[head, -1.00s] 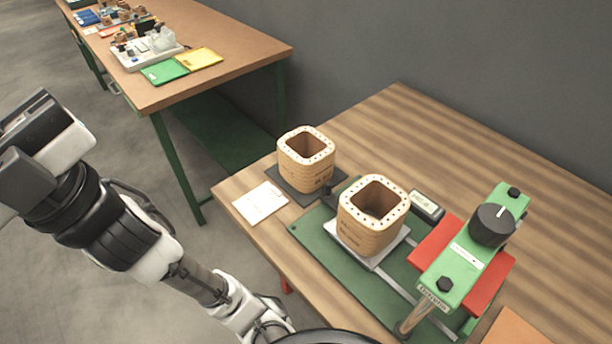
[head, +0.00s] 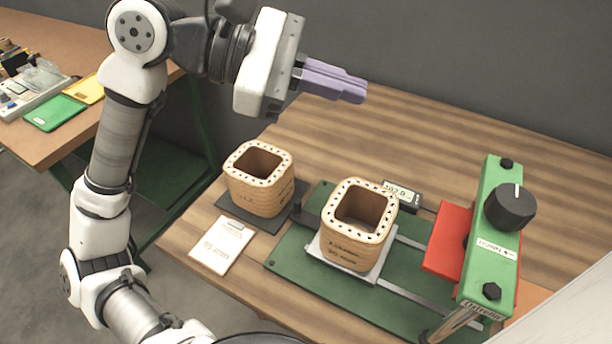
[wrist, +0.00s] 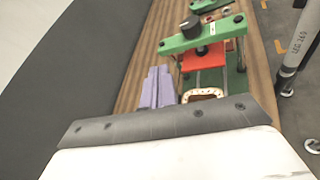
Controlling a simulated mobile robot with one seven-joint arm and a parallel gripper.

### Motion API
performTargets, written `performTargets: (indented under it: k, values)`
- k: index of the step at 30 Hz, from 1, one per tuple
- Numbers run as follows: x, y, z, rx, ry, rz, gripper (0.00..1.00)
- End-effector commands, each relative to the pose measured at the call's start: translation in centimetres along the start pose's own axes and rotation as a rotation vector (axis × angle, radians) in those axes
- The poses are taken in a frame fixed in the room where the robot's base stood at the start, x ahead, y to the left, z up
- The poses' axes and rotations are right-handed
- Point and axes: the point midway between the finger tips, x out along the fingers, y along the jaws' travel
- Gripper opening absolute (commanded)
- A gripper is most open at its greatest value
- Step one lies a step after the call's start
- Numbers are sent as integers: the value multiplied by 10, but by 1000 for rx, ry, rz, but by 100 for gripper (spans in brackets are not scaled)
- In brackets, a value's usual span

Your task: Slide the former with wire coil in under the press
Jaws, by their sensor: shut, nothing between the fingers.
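One square former (head: 352,250) with tan windings and a pale, hole-dotted top rim stands upright on a light sliding plate (head: 388,262). The plate sits on rails over a green base (head: 298,248). A second, similar former (head: 262,196) stands on a dark pad to the left. The press (head: 487,235), with a green beam, black knob and red plate, is to the right of the first former, clear of it. My gripper (head: 358,89) has purple fingers, shut and empty, high above and behind the formers. Its fingers also show in the wrist view (wrist: 158,88).
A small display (head: 402,193) stands behind the first former. A clipboard with paper (head: 221,245) lies at the table's left edge. A second table (head: 140,90) at the left holds green and yellow folders. The wooden table (head: 420,130) is clear toward the back, near the grey wall.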

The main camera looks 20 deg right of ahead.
Motion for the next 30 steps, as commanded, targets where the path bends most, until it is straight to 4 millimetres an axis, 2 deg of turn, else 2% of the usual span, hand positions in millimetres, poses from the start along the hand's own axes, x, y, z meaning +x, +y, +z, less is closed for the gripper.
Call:
performTargets:
  k: [1, 3, 6, 9, 12, 16, 30]
  values:
    - [15, 3, -40, -2, 151, -69, 0]
    - [24, 2, -92, -1, 345, -170, 0]
    - [21, -3, -150, -12, 564, -307, 0]
    - [11, -10, -186, -29, 705, -410, 0]
    - [3, -14, -204, -40, 776, -466, 0]
    - [5, -18, -213, -44, 795, -485, 0]
    - [52, -51, -263, -44, 790, -481, 0]
